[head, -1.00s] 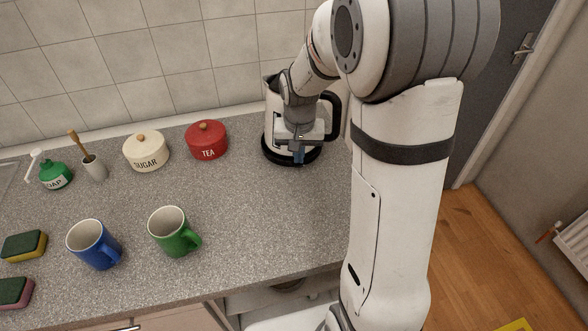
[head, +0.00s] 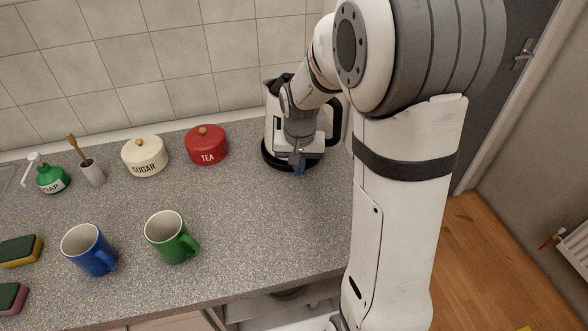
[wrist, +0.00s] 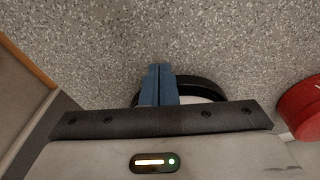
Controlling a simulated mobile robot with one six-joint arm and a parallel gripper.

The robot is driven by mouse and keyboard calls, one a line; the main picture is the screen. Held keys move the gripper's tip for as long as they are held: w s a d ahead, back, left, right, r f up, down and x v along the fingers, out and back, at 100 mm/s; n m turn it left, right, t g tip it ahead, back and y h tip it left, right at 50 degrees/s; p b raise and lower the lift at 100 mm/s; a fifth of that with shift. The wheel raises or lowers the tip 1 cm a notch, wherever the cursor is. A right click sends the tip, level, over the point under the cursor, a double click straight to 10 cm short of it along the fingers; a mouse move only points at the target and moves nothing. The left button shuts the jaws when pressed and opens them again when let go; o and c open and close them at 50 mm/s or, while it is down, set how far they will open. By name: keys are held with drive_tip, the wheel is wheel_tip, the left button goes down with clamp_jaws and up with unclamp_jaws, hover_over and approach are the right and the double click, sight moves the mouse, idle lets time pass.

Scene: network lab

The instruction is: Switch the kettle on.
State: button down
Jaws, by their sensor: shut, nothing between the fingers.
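The kettle (head: 271,126) stands upright at the back right of the counter, pale with a black handle (head: 336,122) on its right and a black base (head: 272,157). My arm and gripper cover much of its front; I cannot make out its switch. My gripper (head: 299,171) points down at the kettle's near side, low by the front of the base. In the wrist view the blue fingers (wrist: 158,86) are together and empty. Part of the black kettle base (wrist: 205,86) shows behind them; I cannot tell whether they touch it.
A red tea canister (head: 207,147) and a cream sugar canister (head: 145,157) stand left of the kettle. A green mug (head: 172,240) and a blue mug (head: 88,252) stand nearer the front. The counter (head: 265,220) between the green mug and kettle is clear.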

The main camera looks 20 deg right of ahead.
drive_tip(key=shift+s+a+r, duration=0.15)
drive_tip(key=shift+s+r, duration=0.05)
drive_tip(key=shift+s, duration=0.35)
drive_tip(key=shift+s+a+r, duration=0.15)
drive_tip(key=shift+s+r, duration=0.05)
drive_tip(key=shift+s, duration=0.3)
drive_tip(key=shift+w, duration=0.1)
wheel_tip(320, 180, up, 8)
drive_tip(key=shift+s+a+f, duration=0.15)
drive_tip(key=shift+s+f, duration=0.05)
drive_tip(key=shift+s, duration=0.15)
drive_tip(key=shift+s, duration=0.1)
drive_tip(key=s+r+n+t, duration=0.1)
drive_tip(key=s+n, duration=0.2)
drive_tip(key=s, duration=1.3)
drive_tip(key=shift+a+r+t, duration=0.15)
drive_tip(key=shift+r+t, duration=0.15)
drive_tip(key=shift+r, duration=0.05)
